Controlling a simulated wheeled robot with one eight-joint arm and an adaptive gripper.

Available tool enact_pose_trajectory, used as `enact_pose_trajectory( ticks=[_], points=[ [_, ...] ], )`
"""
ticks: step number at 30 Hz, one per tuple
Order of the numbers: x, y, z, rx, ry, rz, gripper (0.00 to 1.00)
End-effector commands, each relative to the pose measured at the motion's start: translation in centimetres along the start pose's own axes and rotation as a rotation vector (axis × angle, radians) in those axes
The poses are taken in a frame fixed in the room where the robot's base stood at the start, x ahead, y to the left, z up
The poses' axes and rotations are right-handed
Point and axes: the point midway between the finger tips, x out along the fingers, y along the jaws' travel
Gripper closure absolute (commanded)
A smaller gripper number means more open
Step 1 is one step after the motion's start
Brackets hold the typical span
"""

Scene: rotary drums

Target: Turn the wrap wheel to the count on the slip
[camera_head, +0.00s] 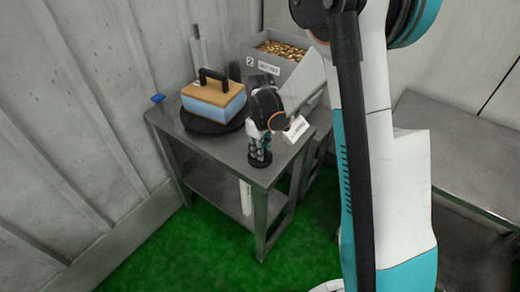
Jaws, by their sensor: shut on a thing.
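A black round turntable (207,127) sits on the metal table, probably the wrap wheel. A box (213,100) with a tan top, light blue sides and a black handle stands on it. My gripper (259,152) points down at the table's front right, apart from the turntable. It is shut on a small dark knob with a round base (260,162); the fingers hide most of it. A small white card (296,129) with dark print stands right of my gripper, perhaps the slip. Its print is too small to read.
A grey bin (277,68) of golden pieces, labelled with a 2, stands behind. A grey upright post (197,45) rises behind the box. A small blue thing (157,98) lies at the table's left edge (150,113). Another metal table (455,150) is at right.

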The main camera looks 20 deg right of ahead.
Motion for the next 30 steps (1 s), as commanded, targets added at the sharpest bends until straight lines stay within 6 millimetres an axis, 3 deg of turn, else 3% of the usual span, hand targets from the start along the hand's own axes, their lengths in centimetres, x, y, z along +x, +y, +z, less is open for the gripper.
enact_pose_trajectory(
  ticks=[9, 10, 12, 13, 23, 30],
  points=[
    [0.0, 0.0, 0.0, 0.0, 0.0, 0.0, 1.0],
    [0.0, 0.0, 0.0, 0.0, 0.0, 0.0, 0.8],
    [0.0, 0.0, 0.0, 0.0, 0.0, 0.0, 0.64],
    [0.0, 0.0, 0.0, 0.0, 0.0, 0.0, 0.62],
    [-0.1, 0.0, 0.0, 0.0, 0.0, 0.0, 0.62],
    [-2.9, 0.0, 0.0, 0.0, 0.0, 0.0, 0.62]
  ],
)
